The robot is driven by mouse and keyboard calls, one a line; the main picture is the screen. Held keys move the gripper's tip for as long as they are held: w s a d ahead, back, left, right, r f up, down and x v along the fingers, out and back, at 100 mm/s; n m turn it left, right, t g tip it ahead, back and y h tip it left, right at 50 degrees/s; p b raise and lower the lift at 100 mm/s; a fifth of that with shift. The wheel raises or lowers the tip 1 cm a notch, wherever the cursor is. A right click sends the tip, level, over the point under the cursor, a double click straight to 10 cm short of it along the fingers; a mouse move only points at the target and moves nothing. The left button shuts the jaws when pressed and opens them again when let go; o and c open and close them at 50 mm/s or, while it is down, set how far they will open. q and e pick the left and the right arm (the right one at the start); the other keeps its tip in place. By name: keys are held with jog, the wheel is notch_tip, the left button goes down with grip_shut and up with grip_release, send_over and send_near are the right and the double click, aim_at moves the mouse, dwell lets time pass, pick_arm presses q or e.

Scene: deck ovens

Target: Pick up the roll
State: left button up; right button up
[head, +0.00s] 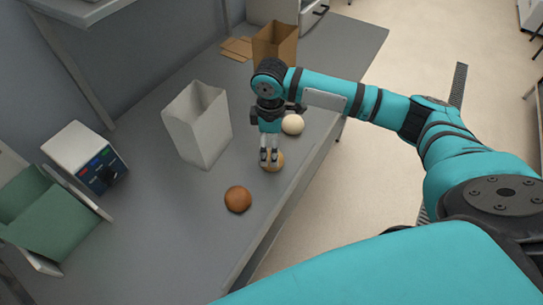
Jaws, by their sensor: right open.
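Three round rolls lie on the grey counter. A brown roll (238,199) is nearest, a tan roll (277,163) is in the middle, and a pale roll (293,124) is farther back. My right gripper (269,160) points down at the tan roll with its fingers apart. The fingers hide part of that roll, and I cannot tell whether they touch it. My left gripper is not in view.
A white paper bag (199,127) stands left of my right gripper. A brown bag (275,43) stands at the back. The counter (165,235) is clear at the front.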

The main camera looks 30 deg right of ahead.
aim_at(281, 160)
jog(key=shift+f, duration=0.65)
jog(key=shift+s+f, duration=0.1)
jog(key=shift+f, duration=0.2)
notch_tip(281, 160, down, 4)
jog(key=shift+d+r+p, duration=0.1)
jog(key=shift+r+p, duration=0.1)
jog(key=shift+p, duration=0.7)
jog(key=shift+f, duration=0.5)
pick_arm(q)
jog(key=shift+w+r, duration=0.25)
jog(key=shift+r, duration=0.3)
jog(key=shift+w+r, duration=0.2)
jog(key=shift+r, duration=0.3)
pick_arm(e)
jog(key=c, duration=1.2)
jog(key=shift+r, duration=0.1)
